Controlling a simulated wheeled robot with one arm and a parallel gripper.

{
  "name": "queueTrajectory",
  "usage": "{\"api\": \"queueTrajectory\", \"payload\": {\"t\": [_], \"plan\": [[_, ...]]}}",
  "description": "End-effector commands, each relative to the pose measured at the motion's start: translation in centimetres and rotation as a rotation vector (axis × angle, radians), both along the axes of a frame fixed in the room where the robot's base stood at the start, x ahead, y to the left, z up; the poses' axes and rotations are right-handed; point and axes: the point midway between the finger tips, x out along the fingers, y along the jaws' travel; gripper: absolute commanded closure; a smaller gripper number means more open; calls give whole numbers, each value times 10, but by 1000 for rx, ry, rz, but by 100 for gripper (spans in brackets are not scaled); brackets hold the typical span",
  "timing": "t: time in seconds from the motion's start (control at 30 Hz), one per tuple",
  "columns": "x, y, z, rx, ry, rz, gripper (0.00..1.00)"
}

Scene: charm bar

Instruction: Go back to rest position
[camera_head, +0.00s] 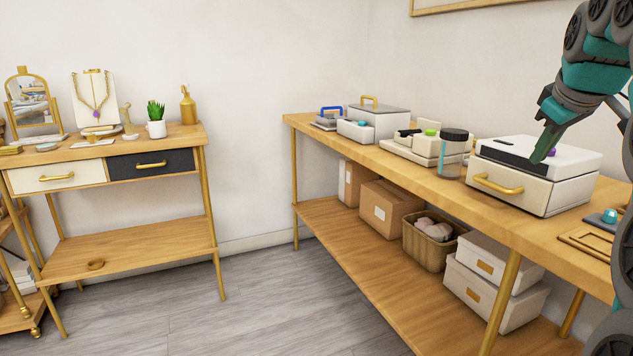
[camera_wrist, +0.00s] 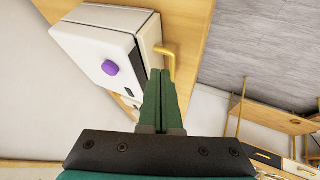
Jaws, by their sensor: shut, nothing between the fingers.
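My gripper (camera_head: 543,156) is at the right of the head view, in front of or above the white box-like machine (camera_head: 571,192) on the long wooden table. Its green fingers are together with nothing between them. In the wrist view my gripper (camera_wrist: 164,72) points past the white machine (camera_wrist: 92,42), which has a purple knob (camera_wrist: 110,68) and a gold handle (camera_wrist: 168,50). Whether the fingers touch the machine is unclear.
The long table (camera_head: 462,196) also holds a glass jar (camera_head: 453,153), a cream device (camera_head: 414,148) and a white box with a gold handle (camera_head: 378,121). Boxes and a basket (camera_head: 430,246) fill its lower shelf. A drawer table (camera_head: 130,262) stands left. Grey floor (camera_head: 260,315) between is clear.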

Motion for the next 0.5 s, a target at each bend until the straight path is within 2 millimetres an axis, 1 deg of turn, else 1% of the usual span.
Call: {"api": "queueTrajectory", "payload": {"t": [0.03,0.07,0.17,0.2,0.27,0.3,0.37,0.5], "plan": [[-3,13,-10,18,20,4,100],[-5,20,-16,30,31,4,100],[-12,49,-44,76,81,3,100],[-17,62,-57,96,103,0,100],[-26,80,-75,123,139,-5,100],[-33,92,-90,141,167,-9,100],[-45,110,-108,165,204,-19,100],[-77,146,-153,211,290,-48,100]]}}
